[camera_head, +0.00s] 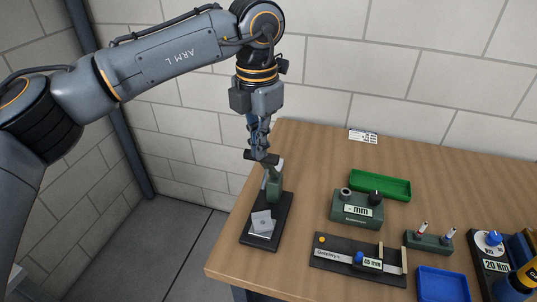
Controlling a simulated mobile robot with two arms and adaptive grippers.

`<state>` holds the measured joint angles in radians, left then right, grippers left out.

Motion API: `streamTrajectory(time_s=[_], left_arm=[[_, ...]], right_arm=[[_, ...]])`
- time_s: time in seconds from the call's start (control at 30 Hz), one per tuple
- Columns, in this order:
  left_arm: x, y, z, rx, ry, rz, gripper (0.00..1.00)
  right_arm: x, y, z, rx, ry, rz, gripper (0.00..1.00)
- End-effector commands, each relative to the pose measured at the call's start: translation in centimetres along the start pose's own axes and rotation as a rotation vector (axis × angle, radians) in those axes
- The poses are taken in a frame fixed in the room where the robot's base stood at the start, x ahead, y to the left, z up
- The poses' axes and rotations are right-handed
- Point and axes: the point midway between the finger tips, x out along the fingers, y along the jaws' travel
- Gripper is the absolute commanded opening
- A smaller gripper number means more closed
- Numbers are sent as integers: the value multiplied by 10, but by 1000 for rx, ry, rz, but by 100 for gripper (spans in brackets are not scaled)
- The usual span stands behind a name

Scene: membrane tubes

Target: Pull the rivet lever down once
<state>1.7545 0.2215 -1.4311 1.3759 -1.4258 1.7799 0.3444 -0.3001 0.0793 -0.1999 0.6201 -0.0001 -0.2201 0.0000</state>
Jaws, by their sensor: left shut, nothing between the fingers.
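The rivet press (275,188) stands near the left edge of the wooden table, with a green body on a black base plate. A grey square piece (262,222) lies on the front of its base. A dark lever handle (262,156) shows at the top of the press. My left gripper (261,150) comes down from above and is shut right at the handle. The picture does not show clearly whether its fingers touch the handle. The gripper partly hides the top of the lever. My right gripper is not in view.
On the table (230,262) stand a green device marked mm (357,212), a green tray (381,185), a black caliper board (331,258), a small green holder (428,242), a blue tray (443,285) and a 20 Nm tool stand (495,266). A block wall is behind.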

Motion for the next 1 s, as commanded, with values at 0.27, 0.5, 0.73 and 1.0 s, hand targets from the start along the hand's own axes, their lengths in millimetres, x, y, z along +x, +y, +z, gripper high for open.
streamTrajectory(time_s=[0.27,0.5,0.73,1.0], left_arm=[[-24,4,8,-1,0,1,0],[-42,8,14,-1,0,1,0],[-48,10,18,0,0,1,0],[-47,10,18,0,0,1,0]], right_arm=[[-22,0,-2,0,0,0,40],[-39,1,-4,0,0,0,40],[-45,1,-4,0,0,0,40],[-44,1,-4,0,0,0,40]])
